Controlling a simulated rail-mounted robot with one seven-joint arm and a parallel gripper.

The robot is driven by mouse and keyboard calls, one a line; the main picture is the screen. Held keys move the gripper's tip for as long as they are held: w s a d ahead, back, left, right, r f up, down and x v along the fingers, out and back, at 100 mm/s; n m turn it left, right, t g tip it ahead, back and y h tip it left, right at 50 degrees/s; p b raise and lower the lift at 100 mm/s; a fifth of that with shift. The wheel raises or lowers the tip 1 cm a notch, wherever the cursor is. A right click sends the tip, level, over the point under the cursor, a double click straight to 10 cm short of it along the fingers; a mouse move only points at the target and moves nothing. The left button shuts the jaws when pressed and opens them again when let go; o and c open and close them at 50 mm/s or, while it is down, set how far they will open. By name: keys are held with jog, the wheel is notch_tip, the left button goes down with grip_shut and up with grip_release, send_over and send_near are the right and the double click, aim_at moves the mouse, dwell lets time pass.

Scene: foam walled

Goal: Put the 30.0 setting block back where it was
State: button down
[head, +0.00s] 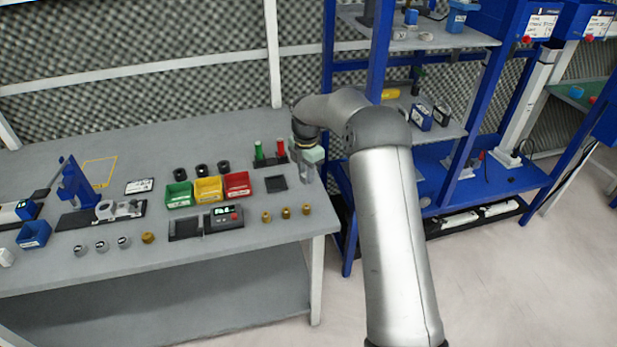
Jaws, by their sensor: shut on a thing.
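My gripper (306,175) is at the right end of the grey workbench, pointing down over the bench top near its right edge. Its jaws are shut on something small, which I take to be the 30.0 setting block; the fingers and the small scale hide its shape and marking. A dark square pad (276,183) lies just left of my gripper and looks empty. A black stand with a green and a red post (270,155) is behind and left of the gripper. I cannot read any 30.0 label.
Green (178,195), yellow (208,190) and red (238,185) bins stand left of the pad. A device with a display (224,217) and several brass pieces (285,213) are in front. A blue shelving rack (376,60) stands right of the bench.

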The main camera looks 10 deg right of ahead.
aim_at(308, 190)
jog(key=w+f, duration=0.1)
jog(key=w+d+f, duration=0.1)
jog(key=shift+f+p, duration=0.3)
jog(key=shift+f, duration=1.45)
jog(key=shift+f, duration=0.1)
jog(key=shift+f, duration=0.15)
jog(key=c, duration=1.1)
grip_release()
